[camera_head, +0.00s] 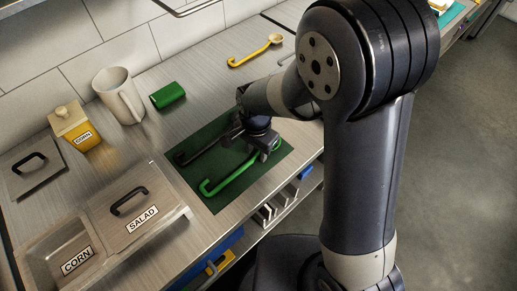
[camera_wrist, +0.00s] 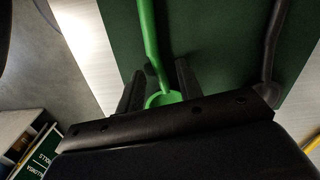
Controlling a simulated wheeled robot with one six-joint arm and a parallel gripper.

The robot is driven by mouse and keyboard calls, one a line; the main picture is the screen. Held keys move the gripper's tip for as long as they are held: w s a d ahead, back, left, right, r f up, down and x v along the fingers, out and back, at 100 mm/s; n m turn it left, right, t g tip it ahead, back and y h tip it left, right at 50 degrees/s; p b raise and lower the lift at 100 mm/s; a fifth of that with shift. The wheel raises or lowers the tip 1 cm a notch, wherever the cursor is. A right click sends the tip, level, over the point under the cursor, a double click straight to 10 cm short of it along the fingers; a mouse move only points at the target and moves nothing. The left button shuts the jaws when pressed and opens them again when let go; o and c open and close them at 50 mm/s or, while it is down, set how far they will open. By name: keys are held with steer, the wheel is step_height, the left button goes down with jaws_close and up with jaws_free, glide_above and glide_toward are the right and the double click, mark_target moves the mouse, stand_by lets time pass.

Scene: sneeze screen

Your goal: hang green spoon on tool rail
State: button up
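The green spoon (camera_head: 232,177) lies on the dark green mat (camera_head: 215,203), its hooked handle end toward the lower left. In the wrist view the green spoon (camera_wrist: 150,38) runs down between my two fingers, with its bowl (camera_wrist: 164,98) close to the gripper body. My gripper (camera_head: 262,147) is low over the mat at the spoon's bowl end. In the wrist view the fingers of my gripper (camera_wrist: 160,82) stand apart on either side of the spoon, with gaps visible. A metal rail (camera_head: 192,9) shows at the top of the head view, partly cut off.
A dark spoon (camera_head: 207,148) lies beside the green one on the mat. A yellow spoon (camera_head: 252,55) lies farther back. Shelf items sit below the counter.

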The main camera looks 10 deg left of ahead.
steer(key=shift+f, duration=0.3)
jaws_close()
stand_by(0.3)
